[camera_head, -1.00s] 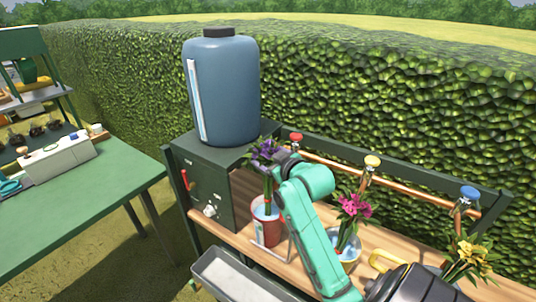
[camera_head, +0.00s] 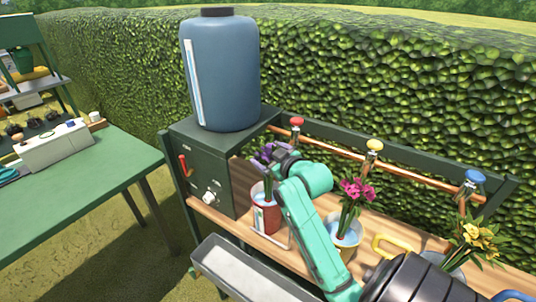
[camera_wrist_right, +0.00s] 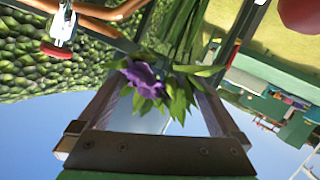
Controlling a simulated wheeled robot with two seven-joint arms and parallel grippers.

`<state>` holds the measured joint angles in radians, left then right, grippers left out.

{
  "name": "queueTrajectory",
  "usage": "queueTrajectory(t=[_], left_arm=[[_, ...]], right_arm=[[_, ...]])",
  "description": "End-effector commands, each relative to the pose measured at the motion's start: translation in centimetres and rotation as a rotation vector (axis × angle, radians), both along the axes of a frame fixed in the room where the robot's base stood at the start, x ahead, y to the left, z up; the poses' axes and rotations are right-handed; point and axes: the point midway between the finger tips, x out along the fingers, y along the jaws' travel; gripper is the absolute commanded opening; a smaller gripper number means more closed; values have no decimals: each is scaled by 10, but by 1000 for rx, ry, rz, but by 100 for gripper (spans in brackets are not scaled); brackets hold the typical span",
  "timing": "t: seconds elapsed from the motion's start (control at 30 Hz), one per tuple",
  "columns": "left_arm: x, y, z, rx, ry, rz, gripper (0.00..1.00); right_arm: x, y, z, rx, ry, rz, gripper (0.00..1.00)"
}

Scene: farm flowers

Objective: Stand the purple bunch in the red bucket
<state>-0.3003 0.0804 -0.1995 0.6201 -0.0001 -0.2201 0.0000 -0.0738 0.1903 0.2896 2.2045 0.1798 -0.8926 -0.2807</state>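The purple bunch (camera_head: 263,154) is upright above the red bucket (camera_head: 265,218), its stems running down into the bucket's mouth in the head view. My right gripper (camera_head: 276,157) comes from the right and is shut on the bunch, close below the blossoms. In the right wrist view the purple blossom (camera_wrist_right: 142,75) and its leaves lie between the two fingers (camera_wrist_right: 162,85), and leaves hide the exact contact. The stems' lower ends are hidden inside the bucket. My left gripper is not in view.
A bucket with pink flowers (camera_head: 354,190) and one with yellow flowers (camera_head: 480,238) stand to the right on the wooden bench. A blue tank (camera_head: 222,75) sits on a dark box behind left. A grey trough (camera_head: 240,270) is in front. Taps line the back rail.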

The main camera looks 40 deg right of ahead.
Motion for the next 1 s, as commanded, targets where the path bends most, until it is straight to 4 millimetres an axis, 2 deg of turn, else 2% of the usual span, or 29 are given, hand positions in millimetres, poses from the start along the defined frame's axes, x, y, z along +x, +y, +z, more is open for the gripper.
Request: queueTrajectory(t=[0.17, 0.27, 0.37, 0.5, 0.6, 0.8, 0.87, 1.0], left_arm=[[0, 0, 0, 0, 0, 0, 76], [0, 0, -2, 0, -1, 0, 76], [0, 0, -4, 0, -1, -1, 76], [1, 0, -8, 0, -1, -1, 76], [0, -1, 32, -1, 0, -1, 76], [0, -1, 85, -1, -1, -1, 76], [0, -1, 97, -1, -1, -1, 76], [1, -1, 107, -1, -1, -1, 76]], right_arm=[[-2, 0, -1, 1, 2, 0, 100], [-10, 2, 1, 0, 2, -1, 100], [-25, 5, 5, -2, 2, 0, 100], [-56, 11, 14, -1, 1, 0, 100], [-72, 15, 32, 4, 10, 1, 100], [-105, 20, 44, 2, 11, -2, 100], [-114, 22, 46, 0, 10, -2, 100], [-131, 26, 44, 1, 5, -1, 100]])
